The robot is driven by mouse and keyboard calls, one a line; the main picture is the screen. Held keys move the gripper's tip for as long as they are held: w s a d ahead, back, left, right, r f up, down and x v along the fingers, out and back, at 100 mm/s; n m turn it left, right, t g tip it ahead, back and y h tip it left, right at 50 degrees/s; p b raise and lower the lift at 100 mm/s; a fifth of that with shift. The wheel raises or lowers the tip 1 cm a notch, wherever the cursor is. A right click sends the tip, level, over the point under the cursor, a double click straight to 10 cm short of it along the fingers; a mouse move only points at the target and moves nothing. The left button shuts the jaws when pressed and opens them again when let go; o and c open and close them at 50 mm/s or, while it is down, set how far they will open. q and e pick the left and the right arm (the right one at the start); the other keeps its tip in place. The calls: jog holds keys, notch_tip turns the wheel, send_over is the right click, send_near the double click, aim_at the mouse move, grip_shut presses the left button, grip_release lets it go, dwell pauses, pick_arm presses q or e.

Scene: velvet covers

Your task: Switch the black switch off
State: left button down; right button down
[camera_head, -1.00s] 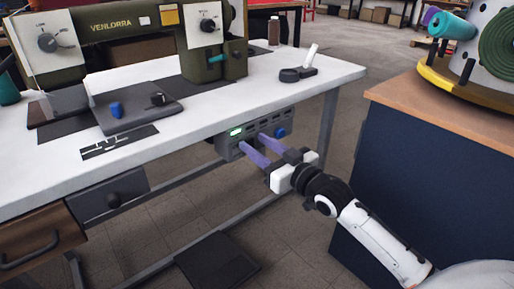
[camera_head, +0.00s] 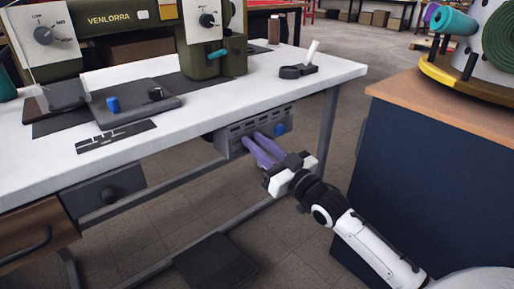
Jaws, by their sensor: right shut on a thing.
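A grey control box (camera_head: 232,146) hangs under the front edge of the white table, with a row of dark slots along its front. My right gripper (camera_head: 252,140) reaches it from the lower right, its two purple fingers nearly together at the left part of the box's front. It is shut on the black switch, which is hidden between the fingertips. No green light shows on the box. A blue round button (camera_head: 280,128) sits at the box's right end, clear of the fingers. My left gripper is not in view.
The white table (camera_head: 215,98) carries an olive sewing machine (camera_head: 110,20) and a black-and-white tool (camera_head: 298,71). A navy cabinet (camera_head: 420,190) with a wooden top stands close to my right arm. A dark pedal (camera_head: 215,262) lies on the floor below.

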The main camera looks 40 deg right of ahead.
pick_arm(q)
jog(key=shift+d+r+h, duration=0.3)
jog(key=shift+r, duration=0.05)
pick_arm(e)
jog(key=shift+f+t, duration=0.15)
jog(key=shift+t, duration=0.25)
jog(key=c, duration=1.6)
grip_release()
jog(key=shift+o, duration=0.2)
jog(key=shift+s, duration=0.1)
